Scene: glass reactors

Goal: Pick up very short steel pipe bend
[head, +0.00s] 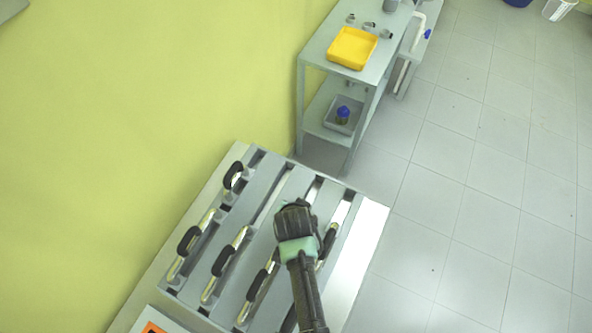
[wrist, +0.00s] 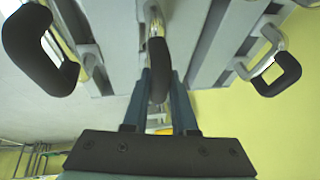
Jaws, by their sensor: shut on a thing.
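A steel pipe bend with a black sleeve (wrist: 158,66) stands between the two fingers of my gripper (wrist: 160,80) in the wrist view. The fingers are shut on the sleeve. The bend's bright metal end shows above it, at the grey rack; I cannot tell whether it is clear of its slot. In the head view my gripper (head: 293,215) is over the right part of the slotted rack (head: 262,178) and hides the held bend.
Other black-sleeved bends stand close on both sides in the wrist view, left (wrist: 40,48) and right (wrist: 278,72). Several more sit in the rack, one at its far end (head: 234,176). Behind is a trolley with a yellow tray (head: 352,48).

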